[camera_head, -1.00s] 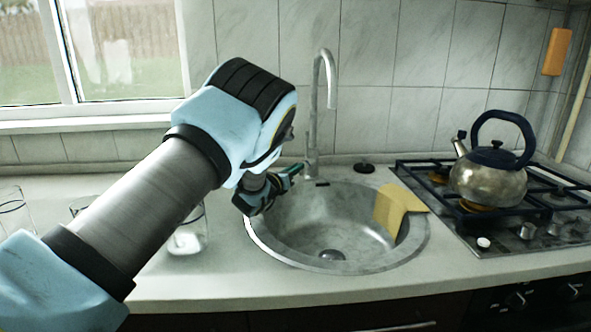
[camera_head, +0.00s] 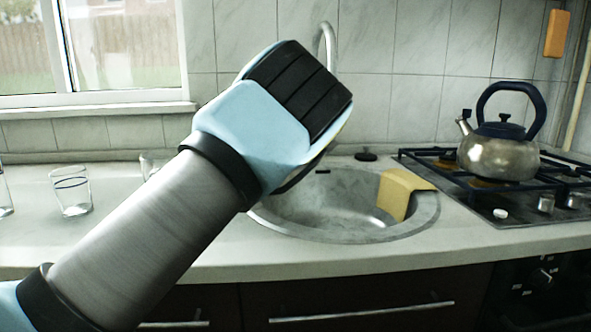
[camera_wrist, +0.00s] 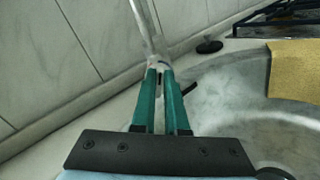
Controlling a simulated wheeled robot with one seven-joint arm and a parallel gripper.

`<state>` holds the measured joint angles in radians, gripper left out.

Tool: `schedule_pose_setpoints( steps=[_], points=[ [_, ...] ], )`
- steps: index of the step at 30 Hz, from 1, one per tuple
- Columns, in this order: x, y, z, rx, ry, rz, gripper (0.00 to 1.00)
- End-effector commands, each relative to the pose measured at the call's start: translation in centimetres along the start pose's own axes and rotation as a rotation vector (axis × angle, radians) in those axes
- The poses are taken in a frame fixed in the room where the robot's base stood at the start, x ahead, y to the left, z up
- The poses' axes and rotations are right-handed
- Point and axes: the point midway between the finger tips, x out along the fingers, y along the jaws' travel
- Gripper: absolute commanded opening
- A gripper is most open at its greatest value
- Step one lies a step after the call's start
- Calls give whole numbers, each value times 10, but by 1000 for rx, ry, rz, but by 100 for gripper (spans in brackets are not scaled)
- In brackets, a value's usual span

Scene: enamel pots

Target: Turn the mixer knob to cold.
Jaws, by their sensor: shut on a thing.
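The mixer tap's curved metal spout (camera_head: 328,42) rises behind my arm in the head view, which hides its lower part and my gripper. In the wrist view the tap's pipe (camera_wrist: 144,22) runs up from its base. My gripper (camera_wrist: 160,68) has its green fingers close together, shut at the tap's base, on what appears to be the mixer knob. The fingertips cover most of the knob, and I cannot tell which way it is turned.
The round metal sink (camera_head: 345,212) lies below the tap, with a yellow cloth (camera_head: 398,192) over its right rim. A dark plug (camera_head: 366,155) lies behind it. A kettle (camera_head: 500,155) stands on the hob at right. Glasses (camera_head: 72,192) stand on the counter at left.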

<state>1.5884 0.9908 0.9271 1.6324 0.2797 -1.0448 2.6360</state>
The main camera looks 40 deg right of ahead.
Motion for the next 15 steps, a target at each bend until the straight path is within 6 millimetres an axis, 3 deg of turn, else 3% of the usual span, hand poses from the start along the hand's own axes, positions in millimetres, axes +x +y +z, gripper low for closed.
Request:
schedule_pose_setpoints(
  steps=[1,15],
  points=[
    [0,-5,-7,40,-3,0,0],
    [0,-5,-3,284,-1,0,0]
  ],
)
